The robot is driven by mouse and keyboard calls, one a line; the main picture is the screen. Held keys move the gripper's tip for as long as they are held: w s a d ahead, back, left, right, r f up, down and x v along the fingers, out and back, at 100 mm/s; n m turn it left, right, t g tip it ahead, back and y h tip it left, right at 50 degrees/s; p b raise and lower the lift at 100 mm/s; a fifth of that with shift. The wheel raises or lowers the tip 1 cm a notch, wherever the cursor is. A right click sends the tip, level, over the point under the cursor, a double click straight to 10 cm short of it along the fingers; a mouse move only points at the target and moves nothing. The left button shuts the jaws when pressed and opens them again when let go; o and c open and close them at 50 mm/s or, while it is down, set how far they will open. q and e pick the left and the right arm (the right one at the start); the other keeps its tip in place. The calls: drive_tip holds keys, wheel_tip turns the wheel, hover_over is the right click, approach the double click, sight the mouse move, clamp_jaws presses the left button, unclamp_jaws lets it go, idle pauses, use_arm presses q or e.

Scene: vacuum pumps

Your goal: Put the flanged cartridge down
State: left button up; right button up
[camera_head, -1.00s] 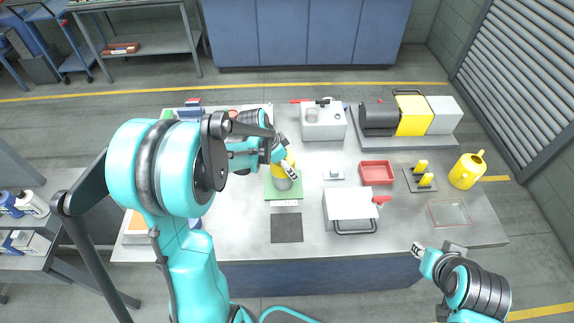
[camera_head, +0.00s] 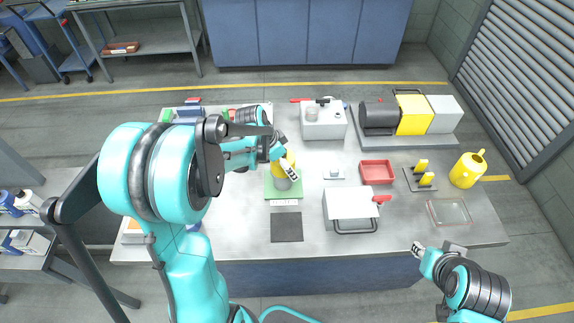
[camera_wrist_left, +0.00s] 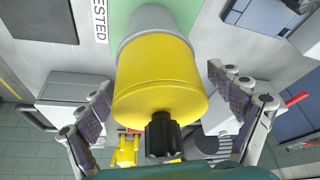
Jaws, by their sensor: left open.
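The flanged cartridge (camera_head: 284,183) stands upright on the green mat (camera_head: 270,191), left of centre on the bench. In the left wrist view its wide yellow body (camera_wrist_left: 160,85) has a grey section at the mat end and a black knob (camera_wrist_left: 162,134) at the near end. My left gripper (camera_head: 289,170) is at the cartridge, with its fingers open on either side. The wrist view shows a gap between each finger and the yellow body. My right gripper (camera_head: 418,249) hangs off the bench's front right edge, away from the cartridge; its jaw opening is too small to tell.
A dark square pad (camera_head: 287,228) lies in front of the green mat. To the right are a white box with a handle (camera_head: 349,204), a red tray (camera_head: 376,172) and a yellow jug (camera_head: 467,169). A large pump (camera_head: 410,115) stands at the back right.

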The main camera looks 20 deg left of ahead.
use_arm(q)
drive_tip(key=v, duration=1.1)
drive_tip(key=shift+f, duration=0.1)
clamp_jaws()
idle(1.0)
drive_tip(key=s+d+f+n+t+y+b, duration=0.1)
drive_tip(key=s+d+f+n+t+b, duration=0.1)
drive_tip(key=s, duration=0.5)
drive_tip(key=s+d+f+n+t+y+b, duration=0.1)
drive_tip(key=s+d+f+n+b, duration=0.3)
drive_tip(key=s+d, duration=0.3)
drive_tip(key=shift+s+d+f+n+t+y, duration=0.2)
drive_tip(key=shift+s+n+t+y, duration=0.15)
drive_tip(key=shift+n, duration=0.55)
